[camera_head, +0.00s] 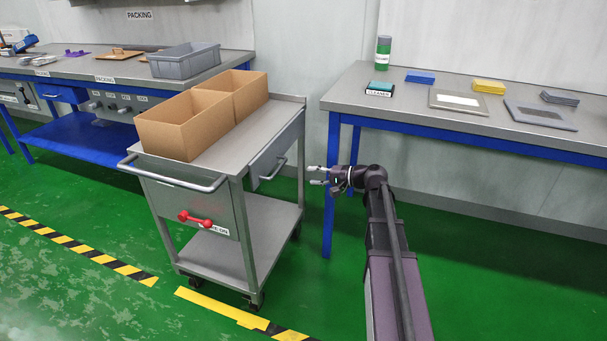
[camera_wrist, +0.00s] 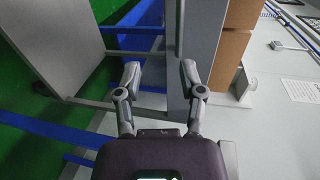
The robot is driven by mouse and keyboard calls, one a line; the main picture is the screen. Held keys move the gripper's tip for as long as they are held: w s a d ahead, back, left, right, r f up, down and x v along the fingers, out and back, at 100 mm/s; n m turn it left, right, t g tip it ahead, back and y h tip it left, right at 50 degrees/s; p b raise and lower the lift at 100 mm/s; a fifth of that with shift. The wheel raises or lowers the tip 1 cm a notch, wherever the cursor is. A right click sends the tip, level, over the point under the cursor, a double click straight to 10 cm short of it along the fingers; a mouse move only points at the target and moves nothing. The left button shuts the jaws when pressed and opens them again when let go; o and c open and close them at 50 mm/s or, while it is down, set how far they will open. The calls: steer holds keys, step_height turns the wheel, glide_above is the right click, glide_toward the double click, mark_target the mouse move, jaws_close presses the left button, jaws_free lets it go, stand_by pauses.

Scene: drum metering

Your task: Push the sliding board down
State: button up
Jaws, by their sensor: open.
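My gripper (camera_head: 317,175) is open and empty, to the right of a grey metal cart (camera_head: 240,175), with its fingers pointing left towards the cart's side. In the wrist view the two fingers (camera_wrist: 160,75) are spread apart, with the cart's side panel and a bar handle beyond them. The cart's front panel (camera_head: 180,205) carries a red handle (camera_head: 195,219) and a partly hidden label. A drawer-like side panel (camera_head: 272,160) has a bar handle (camera_head: 273,168). I cannot tell which part is the sliding board.
Two open cardboard boxes (camera_head: 187,126) stand on the cart. A blue-legged table (camera_head: 345,97) stands to the right, with a green bottle (camera_head: 382,55) and flat pads on it. A packing bench (camera_head: 70,73) is at the back left.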

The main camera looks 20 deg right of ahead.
steer(key=shift+s+d, duration=0.4)
steer(key=shift+d, duration=0.15)
steer(key=s+a+f+n+g+h, duration=0.3)
steer(key=s+a+f+g+h, duration=0.15)
steer(key=s+a+f, duration=0.45)
steer(key=s+a+f+n+g+h, duration=0.1)
steer(key=s+f+n+g+h, duration=0.2)
steer(key=s, duration=0.4)
steer(key=s+a+f+n+g+h, duration=0.1)
steer(key=s+f+g+h, duration=0.15)
steer(key=s+h, duration=0.3)
step_height(320, 180, up, 35)
steer(key=p, duration=3.5)
steer(key=shift+s+d+r+t+p, duration=0.2)
steer(key=shift+d+t+p, duration=0.1)
steer(key=shift+t, duration=0.1)
steer(key=shift+a, duration=0.15)
